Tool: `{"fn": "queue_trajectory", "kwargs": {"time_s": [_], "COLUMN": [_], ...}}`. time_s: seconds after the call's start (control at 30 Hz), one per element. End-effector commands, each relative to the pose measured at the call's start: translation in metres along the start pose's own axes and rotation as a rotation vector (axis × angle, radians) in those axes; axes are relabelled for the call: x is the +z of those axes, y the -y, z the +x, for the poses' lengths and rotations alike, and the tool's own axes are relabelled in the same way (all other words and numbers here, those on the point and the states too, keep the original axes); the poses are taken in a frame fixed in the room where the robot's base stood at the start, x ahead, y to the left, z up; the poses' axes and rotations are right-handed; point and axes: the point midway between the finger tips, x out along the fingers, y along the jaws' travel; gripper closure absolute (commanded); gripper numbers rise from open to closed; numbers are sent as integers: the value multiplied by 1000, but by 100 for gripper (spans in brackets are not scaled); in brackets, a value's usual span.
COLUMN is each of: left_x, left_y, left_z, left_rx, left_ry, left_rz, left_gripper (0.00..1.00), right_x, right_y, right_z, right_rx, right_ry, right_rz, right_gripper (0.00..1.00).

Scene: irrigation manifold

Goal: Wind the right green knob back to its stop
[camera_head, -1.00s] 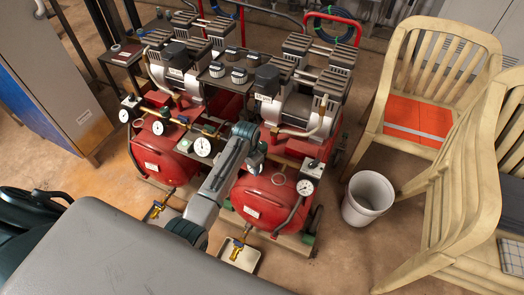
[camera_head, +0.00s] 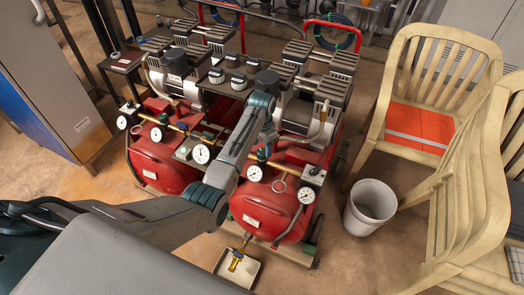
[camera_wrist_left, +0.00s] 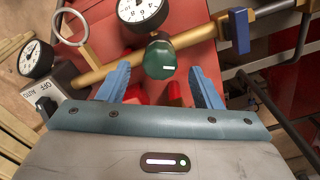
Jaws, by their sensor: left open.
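A round dark green knob (camera_wrist_left: 160,60) with a white mark sits on the brass pipe (camera_wrist_left: 100,72) in the left wrist view, below a white dial gauge (camera_wrist_left: 143,9). My left gripper (camera_wrist_left: 161,80) is open, its two blue fingers apart. The knob shows between and just beyond the fingertips, with a gap on each side; I cannot see contact. In the head view the green knob (camera_head: 262,155) is small, above the right red tank (camera_head: 268,203), with my left wrist close over it. My right gripper is not in view.
A valve with a blue handle (camera_wrist_left: 240,32), a metal ring (camera_wrist_left: 66,28) and a switch box (camera_wrist_left: 50,92) stand around the knob. A second gauge (camera_wrist_left: 35,58) is at the left. A white bucket (camera_head: 370,207) and wooden chairs (camera_head: 428,85) stand at the right.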

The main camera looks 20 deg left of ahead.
Motion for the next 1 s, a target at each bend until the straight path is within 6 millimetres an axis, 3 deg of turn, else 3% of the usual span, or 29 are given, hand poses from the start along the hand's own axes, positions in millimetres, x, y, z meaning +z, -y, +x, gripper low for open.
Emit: {"fn": "queue_trajectory", "kwargs": {"time_s": [0.2, 0.57, 0.8, 1.0], "left_x": [0, 0, 0, 0], "left_y": [0, 0, 0, 0], "left_z": [26, 31, 30, 30], "left_rx": [0, 0, 0, 0], "left_ry": [1, 0, 0, 0], "left_rz": [0, 0, 0, -8], "left_gripper": [41, 41, 86, 86], "right_x": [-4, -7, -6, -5], "right_y": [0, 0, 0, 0], "right_z": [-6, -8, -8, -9], "right_rx": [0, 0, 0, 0], "right_ry": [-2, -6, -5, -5], "right_rz": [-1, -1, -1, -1], "right_gripper": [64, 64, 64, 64]}}
